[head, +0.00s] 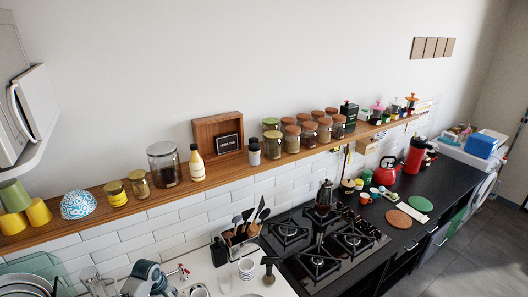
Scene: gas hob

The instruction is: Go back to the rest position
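The black gas hob (286,234) with several burners is set in the counter at the lower middle. A metal moka pot (324,195) stands at the back of the hob.
A long wooden shelf (110,214) with jars, bottles and cups runs along the wall. Utensils (247,222) stand left of the hob. A red kettle (384,172) and a red cup (365,198) stand right of it. Dishes (30,280) fill the lower left.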

